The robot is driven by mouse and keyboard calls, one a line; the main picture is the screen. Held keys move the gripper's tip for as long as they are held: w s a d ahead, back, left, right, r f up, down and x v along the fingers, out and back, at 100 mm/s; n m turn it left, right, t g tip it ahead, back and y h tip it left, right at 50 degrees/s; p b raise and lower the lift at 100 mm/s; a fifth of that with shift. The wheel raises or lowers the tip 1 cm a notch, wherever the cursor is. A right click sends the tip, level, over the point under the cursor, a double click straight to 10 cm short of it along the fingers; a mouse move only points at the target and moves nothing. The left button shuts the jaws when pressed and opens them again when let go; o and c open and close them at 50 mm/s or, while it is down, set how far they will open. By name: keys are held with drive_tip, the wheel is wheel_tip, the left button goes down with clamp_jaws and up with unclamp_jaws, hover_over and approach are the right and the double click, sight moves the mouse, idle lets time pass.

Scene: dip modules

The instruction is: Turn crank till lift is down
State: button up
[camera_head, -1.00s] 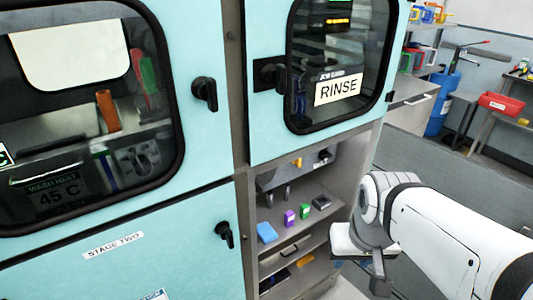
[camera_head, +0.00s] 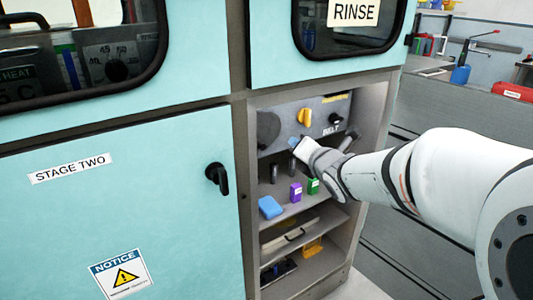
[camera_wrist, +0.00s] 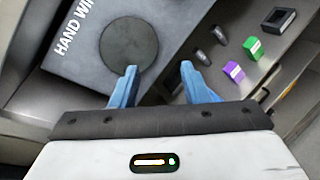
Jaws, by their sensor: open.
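A dark round disc (camera_wrist: 129,45) sits on a grey panel lettered "HAND WI…" in the wrist view, the lettering cut off by the frame edge. The disc also shows at the left of the recessed panel in the head view (camera_head: 268,130). I cannot make out a crank handle on it. My gripper (camera_wrist: 160,82) is open and empty, its blue fingers apart; the left finger overlaps the disc's lower edge in the picture. In the head view my gripper (camera_head: 295,144) reaches into the open bay, in front of the panel. I cannot identify the lift.
A yellow knob (camera_head: 304,117) sits on the panel, with a dark knob by "BELT". Below, a shelf holds a blue block (camera_head: 270,207), a purple box (camera_head: 296,192) and a green box (camera_head: 313,186). A "STAGE TWO" door (camera_head: 110,190) stands left of the bay.

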sight(265, 149)
drive_tip(key=a+f+n+y+b, duration=0.1)
drive_tip(key=a+n+y, duration=0.1)
drive_tip(key=n, duration=0.1)
drive_tip(key=w+a+f+n+y+b, duration=0.1)
drive_tip(key=a+n+b, duration=0.1)
drive_tip(key=n, duration=0.2)
drive_tip(key=w+a+f+n+y+b, duration=0.1)
drive_tip(key=a+n+y, duration=0.1)
drive_tip(key=n, duration=0.2)
drive_tip(key=shift+a+f+t+y+b, duration=0.3)
drive_tip(key=shift+a+f+b, duration=0.05)
drive_tip(key=shift+a+f, duration=0.05)
drive_tip(key=x, duration=0.7)
drive_tip(key=shift+w+a+r, duration=0.1)
drive_tip(key=shift+w+a, duration=0.05)
drive_tip(key=shift+a, duration=0.05)
drive_tip(key=shift+c, duration=0.2)
clamp_jaws()
